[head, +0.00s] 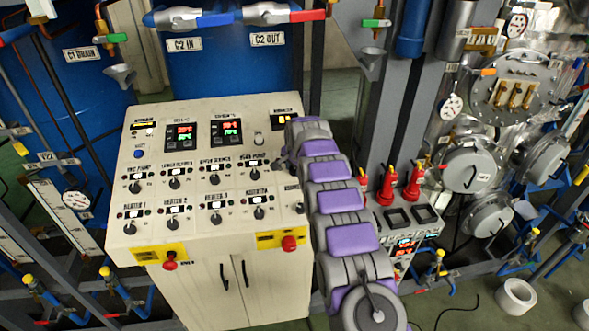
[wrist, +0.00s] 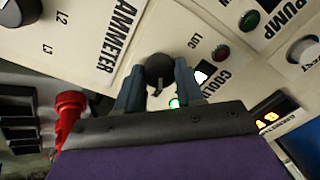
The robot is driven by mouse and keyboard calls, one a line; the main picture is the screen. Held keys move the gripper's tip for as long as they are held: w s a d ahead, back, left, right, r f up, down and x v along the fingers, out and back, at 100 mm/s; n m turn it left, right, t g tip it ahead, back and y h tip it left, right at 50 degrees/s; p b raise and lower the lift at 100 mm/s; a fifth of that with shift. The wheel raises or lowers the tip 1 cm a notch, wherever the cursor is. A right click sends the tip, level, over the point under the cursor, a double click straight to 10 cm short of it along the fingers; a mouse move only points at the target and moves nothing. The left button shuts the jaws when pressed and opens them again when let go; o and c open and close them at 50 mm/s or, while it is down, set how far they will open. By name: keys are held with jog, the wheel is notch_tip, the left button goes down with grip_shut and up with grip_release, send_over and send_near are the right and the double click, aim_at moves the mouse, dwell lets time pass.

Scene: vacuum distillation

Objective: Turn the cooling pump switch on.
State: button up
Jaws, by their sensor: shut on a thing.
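In the wrist view, a round black switch knob (wrist: 158,66) stands on the cream panel, beside a partly covered label starting "COOLIN" (wrist: 222,78). My gripper (wrist: 160,84) has its two blue-grey fingers on either side of this knob and is shut on it. A small green lamp (wrist: 173,103) glows just by the right finger. A dark red lamp (wrist: 221,53) sits further right. In the head view, my arm reaches over the right side of the control panel (head: 225,262), and my fingers are hidden or too small to make out.
Several other knobs (head: 174,182) line the panel.

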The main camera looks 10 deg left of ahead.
jog(key=shift+w+r, duration=0.15)
jog(key=shift+r, duration=0.1)
jog(key=o, duration=0.7)
jog(key=shift+c, duration=0.2)
jog(key=o, duration=0.4)
jog(key=shift+a+f, duration=0.1)
jog(key=shift+f, duration=0.2)
jog(key=shift+c, duration=0.2)
jog(key=shift+r, duration=0.1)
jog(key=b+v, duration=0.2)
jog(key=v, duration=1.5)
jog(key=shift+r, duration=0.1)
